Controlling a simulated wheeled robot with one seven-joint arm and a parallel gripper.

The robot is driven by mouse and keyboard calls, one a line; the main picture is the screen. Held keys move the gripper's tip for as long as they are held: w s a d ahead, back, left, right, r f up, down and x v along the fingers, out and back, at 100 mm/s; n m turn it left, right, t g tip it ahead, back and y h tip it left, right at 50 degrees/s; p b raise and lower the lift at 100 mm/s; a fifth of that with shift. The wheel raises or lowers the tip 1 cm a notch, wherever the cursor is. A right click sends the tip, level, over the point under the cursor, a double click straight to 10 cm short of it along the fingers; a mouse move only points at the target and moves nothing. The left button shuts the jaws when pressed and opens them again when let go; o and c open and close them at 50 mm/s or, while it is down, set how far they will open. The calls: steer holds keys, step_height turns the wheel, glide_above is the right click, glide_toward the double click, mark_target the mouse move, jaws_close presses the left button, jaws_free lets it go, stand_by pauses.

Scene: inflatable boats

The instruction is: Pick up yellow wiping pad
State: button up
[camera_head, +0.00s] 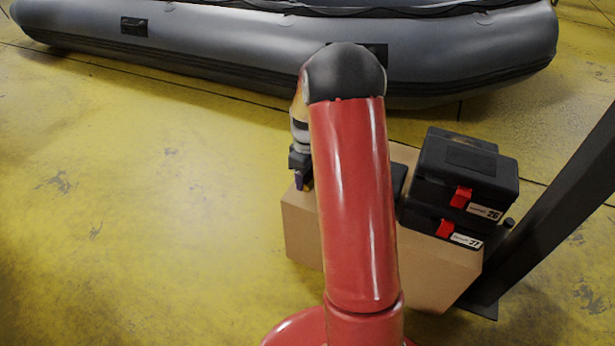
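No yellow wiping pad can be made out in this view; my red arm covers part of the scene. My gripper (301,178) shows only in part at the left side of my arm, over the left edge of a cardboard box. Its fingers are small and mostly hidden, so I cannot tell whether they are open or shut, or whether they hold anything.
The cardboard box (420,262) stands on the yellow floor (150,230). Two stacked black cases (460,170) with red latches sit on its right part. A grey inflatable boat (220,45) lies behind. A dark post (555,215) slants at right. The left floor is clear.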

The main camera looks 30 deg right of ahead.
steer(key=c, duration=0.4)
steer(key=shift+r, duration=0.1)
step_height(320, 180, up, 20)
steer(key=p, duration=0.3)
